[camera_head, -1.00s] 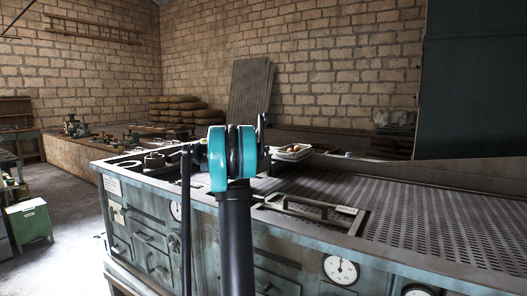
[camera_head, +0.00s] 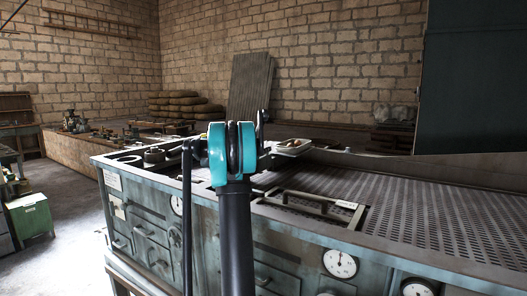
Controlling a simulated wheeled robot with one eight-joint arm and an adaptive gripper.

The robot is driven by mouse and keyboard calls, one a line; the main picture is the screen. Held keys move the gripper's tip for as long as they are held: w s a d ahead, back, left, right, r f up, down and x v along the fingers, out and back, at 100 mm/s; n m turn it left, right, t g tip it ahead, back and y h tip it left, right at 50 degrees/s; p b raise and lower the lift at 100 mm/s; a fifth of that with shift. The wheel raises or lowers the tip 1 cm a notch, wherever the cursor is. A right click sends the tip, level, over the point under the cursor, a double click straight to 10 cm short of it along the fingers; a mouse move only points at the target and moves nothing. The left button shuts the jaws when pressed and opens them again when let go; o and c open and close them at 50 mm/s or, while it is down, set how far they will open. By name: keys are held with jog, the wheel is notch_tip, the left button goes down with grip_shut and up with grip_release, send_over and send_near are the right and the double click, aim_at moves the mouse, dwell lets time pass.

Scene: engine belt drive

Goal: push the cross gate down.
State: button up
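I cannot single out a cross gate with certainty. A pale rectangular metal frame with a crossbar and a white label (camera_head: 312,206) lies in the top of the long metal bench (camera_head: 440,262), right of my arm. It looks flat, but I cannot tell whether it is the gate. My arm, with a teal joint, stands upright in front of the bench and covers part of its top. My gripper does not show clearly; it is out of sight or hidden behind my arm.
The bench has a perforated top (camera_head: 430,205), drawers and round gauges (camera_head: 340,263). A small tray (camera_head: 291,147) sits at its back edge. A dark panel (camera_head: 474,80) stands at the right. A green box (camera_head: 30,215) is on the floor at left, with bare floor between.

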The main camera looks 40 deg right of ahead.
jog(key=v, duration=1.2)
jog(key=shift+c, duration=0.4)
jog(key=shift+c, duration=0.9)
jog(key=shift+w+a+r, duration=0.15)
jog(key=shift+w+a, duration=0.05)
jog(key=shift+w, duration=0.05)
jog(key=w+a+r+n+g, duration=0.2)
jog(key=a+g, duration=0.1)
jog(key=shift+n, duration=0.4)
jog(key=d+n+g, duration=0.1)
jog(key=d, duration=0.3)
jog(key=w+d+f+n+g, duration=0.1)
jog(key=d, duration=0.3)
jog(key=d+f+g+y, duration=0.1)
jog(key=d, duration=0.4)
jog(key=shift+w+f+n, duration=0.2)
jog(key=shift+f+n, duration=0.05)
jog(key=shift+n, duration=0.15)
jog(key=shift+c, duration=0.5)
